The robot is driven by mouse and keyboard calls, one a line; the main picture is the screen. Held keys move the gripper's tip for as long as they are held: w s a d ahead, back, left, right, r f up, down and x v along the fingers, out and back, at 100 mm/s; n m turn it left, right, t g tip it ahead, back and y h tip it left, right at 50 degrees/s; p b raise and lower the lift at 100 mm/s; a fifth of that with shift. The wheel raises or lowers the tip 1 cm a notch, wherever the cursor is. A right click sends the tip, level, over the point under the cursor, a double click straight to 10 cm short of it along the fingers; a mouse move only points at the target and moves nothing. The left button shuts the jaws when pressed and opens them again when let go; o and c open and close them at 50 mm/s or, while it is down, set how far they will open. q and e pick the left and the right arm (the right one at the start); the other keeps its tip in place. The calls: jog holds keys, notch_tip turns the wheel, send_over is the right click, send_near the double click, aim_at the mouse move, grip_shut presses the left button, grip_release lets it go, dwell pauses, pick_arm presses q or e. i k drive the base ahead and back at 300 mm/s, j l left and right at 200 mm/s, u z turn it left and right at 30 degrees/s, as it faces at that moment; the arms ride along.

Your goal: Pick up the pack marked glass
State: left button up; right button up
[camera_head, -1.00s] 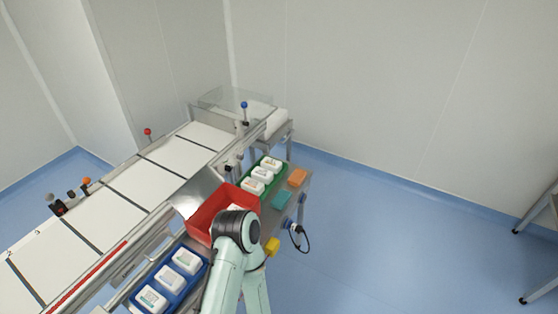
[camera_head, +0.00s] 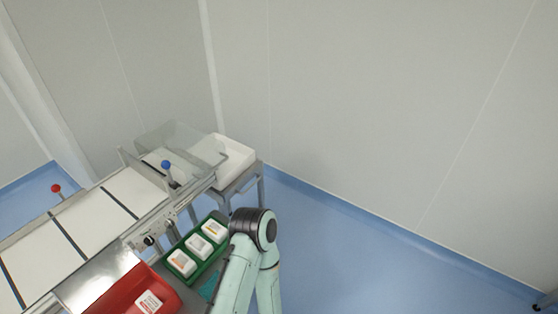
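Several white packs with small printed labels are in view, but the print is too small to read, so I cannot tell which is marked glass. Three packs (camera_head: 198,246) stand in a row in a green tray (camera_head: 189,278). Another white pack (camera_head: 149,302) lies in a red bin (camera_head: 112,296) at the bottom. One of my arms rises from the bottom, just right of the green tray, and hides part of the surface there. Neither gripper is in view.
A conveyor (camera_head: 97,218) with white panels runs along the left. A blue-knobbed lever (camera_head: 166,164), a clear cover (camera_head: 176,143) and a white bin (camera_head: 233,154) stand at its far end. Blue floor (camera_head: 350,262) is open on the right.

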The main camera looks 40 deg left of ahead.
aim_at(200, 246)
jog(key=i, duration=0.8)
jog(key=i+u, duration=0.1)
jog(key=i, duration=0.75)
jog(key=i+l+u, duration=0.1)
jog(key=u, duration=1.5)
jog(key=l+u, duration=0.1)
jog(key=u, duration=1.7)
jog(key=i+l, duration=0.05)
jog(key=l, duration=0.05)
